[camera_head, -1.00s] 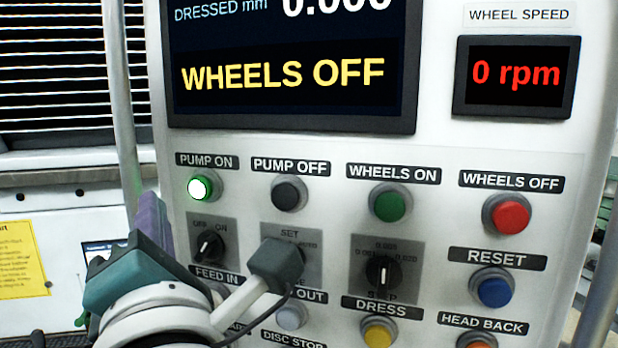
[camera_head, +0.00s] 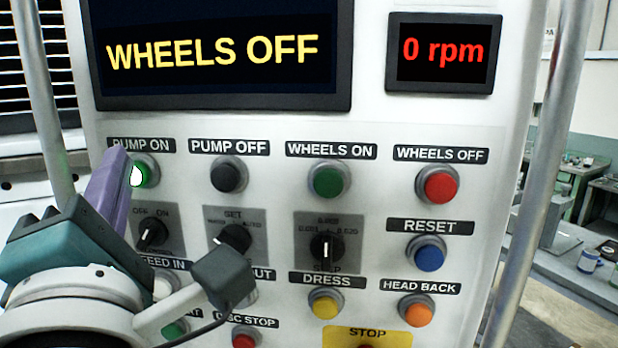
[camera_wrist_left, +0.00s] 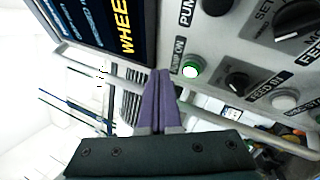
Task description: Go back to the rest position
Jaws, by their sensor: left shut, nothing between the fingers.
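My left gripper (camera_head: 118,160) shows at the lower left of the head view, with purple fingers and a teal body. Its fingertips overlap the lit green PUMP ON button (camera_head: 146,170) in that view. In the left wrist view the purple fingers (camera_wrist_left: 159,75) are together with nothing between them. The PUMP ON button (camera_wrist_left: 191,68) is to the right of the fingertips there, apart from them in the picture. My right gripper is not in view.
The control panel (camera_head: 470,120) fills the middle, with a WHEELS OFF screen (camera_head: 212,50) and a 0 rpm display (camera_head: 443,52). Buttons and knobs cover its lower part. Metal posts (camera_head: 540,160) stand at both sides. A bench with items (camera_head: 590,262) is at the right.

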